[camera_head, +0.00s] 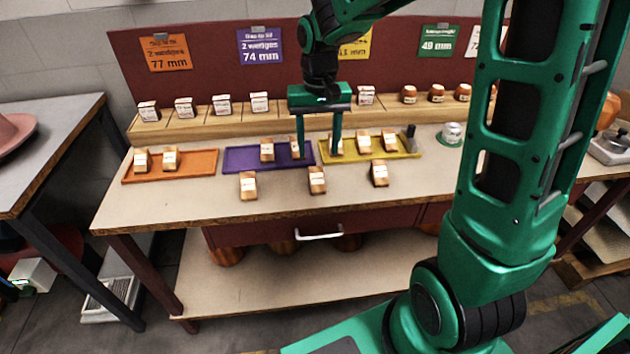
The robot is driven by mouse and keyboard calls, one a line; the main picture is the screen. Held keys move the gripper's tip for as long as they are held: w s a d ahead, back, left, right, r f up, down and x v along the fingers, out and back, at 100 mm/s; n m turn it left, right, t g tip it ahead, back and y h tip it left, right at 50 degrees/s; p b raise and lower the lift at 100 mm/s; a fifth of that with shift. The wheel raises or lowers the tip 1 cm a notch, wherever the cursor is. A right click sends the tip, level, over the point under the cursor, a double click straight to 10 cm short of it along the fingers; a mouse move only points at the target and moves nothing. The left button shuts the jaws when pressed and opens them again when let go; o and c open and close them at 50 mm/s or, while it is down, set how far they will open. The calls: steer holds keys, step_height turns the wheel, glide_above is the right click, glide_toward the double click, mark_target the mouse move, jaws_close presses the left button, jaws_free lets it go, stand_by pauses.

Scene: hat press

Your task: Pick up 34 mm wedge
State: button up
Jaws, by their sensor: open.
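Several small wooden wedges with white labels are on the workbench, but their labels are too small to read, so I cannot tell which one is the 34 mm wedge. Three lie in front of the trays: a left wedge (248,185), a middle wedge (317,180) and a right wedge (379,173). The purple tray (238,160) holds two wedges and the yellow tray (408,150) holds three. My gripper (318,154) is open, pointing down, with its fingers between the purple tray's right wedge (295,148) and the yellow tray's left wedge (338,146), partly covering both. Nothing shows between its fingers.
An orange tray (200,164) with two wedges lies at the left. A raised wooden shelf (205,118) at the back carries labelled blocks and round brown items. A dark upright object (410,132) and a white tin (452,133) stand at the right. The bench's front left is clear.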

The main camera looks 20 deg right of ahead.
mark_target(317, 175)
steer(key=f, duration=1.1)
steer(key=shift+w, duration=0.35)
steer(key=shift+r, duration=0.1)
steer(key=c, duration=1.1)
